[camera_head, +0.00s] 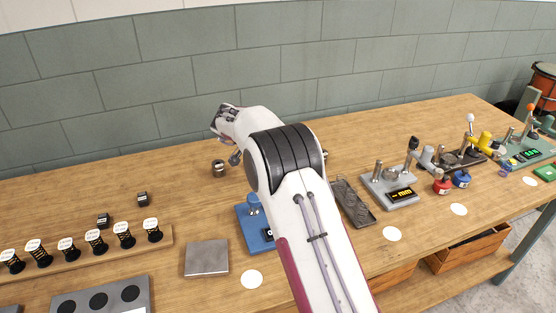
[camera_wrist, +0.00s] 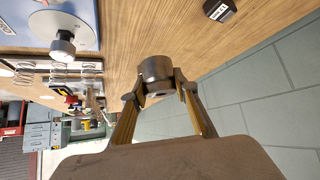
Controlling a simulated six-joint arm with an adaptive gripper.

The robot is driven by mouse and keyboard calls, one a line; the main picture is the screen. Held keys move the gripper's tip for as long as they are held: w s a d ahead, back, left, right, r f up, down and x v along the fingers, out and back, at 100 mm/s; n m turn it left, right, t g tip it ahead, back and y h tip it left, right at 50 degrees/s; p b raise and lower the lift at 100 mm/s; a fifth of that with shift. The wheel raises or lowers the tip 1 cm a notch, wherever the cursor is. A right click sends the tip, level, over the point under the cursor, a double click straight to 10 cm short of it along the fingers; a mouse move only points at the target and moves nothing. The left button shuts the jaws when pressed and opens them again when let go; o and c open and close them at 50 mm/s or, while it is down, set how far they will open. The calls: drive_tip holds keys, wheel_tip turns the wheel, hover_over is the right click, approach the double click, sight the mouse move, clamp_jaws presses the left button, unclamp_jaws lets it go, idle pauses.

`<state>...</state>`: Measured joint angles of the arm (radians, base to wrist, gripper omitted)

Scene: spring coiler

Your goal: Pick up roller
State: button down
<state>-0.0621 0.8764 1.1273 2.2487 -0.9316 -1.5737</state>
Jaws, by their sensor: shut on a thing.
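The roller (camera_wrist: 155,68) is a short, dark metal cylinder. In the wrist view it sits between the fingertips of my gripper (camera_wrist: 160,88), which is shut on it from both sides. In the head view a small metallic cylinder (camera_head: 219,169), which looks like the same roller, shows near the back of the bench, just left of my arm. My fingers are mostly hidden there behind my own wrist. I cannot tell whether the roller touches the wooden top or hangs just above it.
A blue-based device (camera_head: 250,236) stands right of a flat metal plate (camera_head: 207,258). Small black blocks (camera_head: 143,199) and a rack of labelled springs (camera_head: 96,241) are at left. A grey gauge (camera_head: 390,187) and coloured tools stand at right. The tiled wall (camera_head: 130,90) is behind.

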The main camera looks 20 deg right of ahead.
drive_tip(key=shift+r, duration=0.65)
drive_tip(key=s+a+r+n+t+y, duration=0.1)
drive_tip(key=s+a+r+n, duration=0.15)
drive_tip(key=a, duration=0.95)
drive_tip(key=s+a+r+n+t+y, duration=0.1)
drive_tip(key=s+a, duration=0.2)
drive_tip(key=a, duration=0.8)
drive_tip(key=s+a+m, duration=0.1)
drive_tip(key=s+a, duration=0.7)
drive_tip(key=s, duration=0.1)
drive_tip(key=s+d+f+m+g+h, duration=0.1)
drive_tip(key=s+d+m+g+h, duration=0.1)
drive_tip(key=s, duration=0.7)
drive_tip(key=shift+s+d+f+m+g+h, duration=0.3)
drive_tip(key=shift+d+m+g, duration=0.3)
drive_tip(key=shift+m, duration=0.55)
